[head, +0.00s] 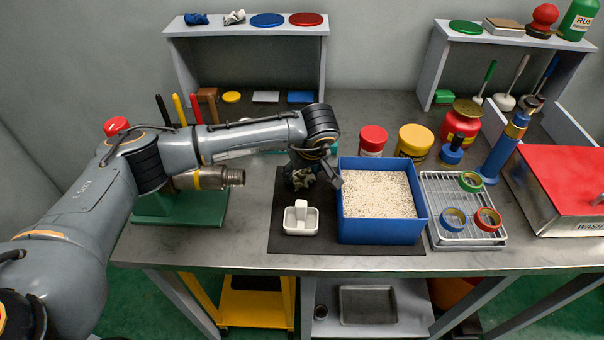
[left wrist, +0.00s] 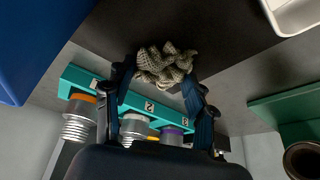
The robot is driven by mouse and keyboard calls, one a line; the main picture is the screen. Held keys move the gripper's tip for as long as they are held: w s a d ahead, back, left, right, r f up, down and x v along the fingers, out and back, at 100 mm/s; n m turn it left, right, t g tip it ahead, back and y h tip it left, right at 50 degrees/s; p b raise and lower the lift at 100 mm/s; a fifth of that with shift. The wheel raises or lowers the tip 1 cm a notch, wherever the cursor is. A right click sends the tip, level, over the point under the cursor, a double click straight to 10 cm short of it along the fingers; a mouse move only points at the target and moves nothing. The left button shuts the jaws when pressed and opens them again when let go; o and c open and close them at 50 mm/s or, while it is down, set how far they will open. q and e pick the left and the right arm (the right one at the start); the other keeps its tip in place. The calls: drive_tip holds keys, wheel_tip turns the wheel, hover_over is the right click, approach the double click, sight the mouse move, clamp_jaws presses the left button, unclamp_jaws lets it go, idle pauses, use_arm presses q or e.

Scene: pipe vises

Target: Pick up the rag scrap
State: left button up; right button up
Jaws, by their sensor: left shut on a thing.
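I cannot tell whether the cloth still touches the mat. My right gripper is not in view.
A blue box (head: 381,233) of pale granules stands right beside the gripper. The white tray (head: 301,230) lies in front on the dark mat (head: 290,246). A green pipe vise (head: 180,213) is at left. A teal rack (left wrist: 150,103) with fittings shows in the left wrist view.

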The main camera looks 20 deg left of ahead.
use_arm(q)
drive_tip(key=shift+r, duration=0.5)
drive_tip(key=v, duration=0.2)
drive_tip(key=s+b+v, duration=0.1)
drive_tip(key=v, duration=0.4)
drive_tip(key=shift+s+d+b, duration=0.1)
drive_tip(key=shift+s+b, duration=0.25)
drive_tip(key=shift+b, duration=0.05)
drive_tip(key=shift+s+d+r+b, duration=0.35)
drive_tip(key=shift+s+d+r, duration=0.4)
drive_tip(key=shift+s, duration=0.75)
drive_tip(key=shift+s+d+r+b, duration=0.35)
drive_tip(key=shift+s+d+r, duration=0.4)
drive_tip(key=shift+s, duration=0.75)
drive_tip(key=shift+s+d+r+b, duration=0.45)
drive_tip(key=shift+s+r, duration=0.55)
drive_tip(key=shift+s, duration=0.55)
drive_tip(key=shift+o, duration=0.5)
drive_tip(key=c, duration=0.4)
drive_tip(key=shift+c, duration=0.2)
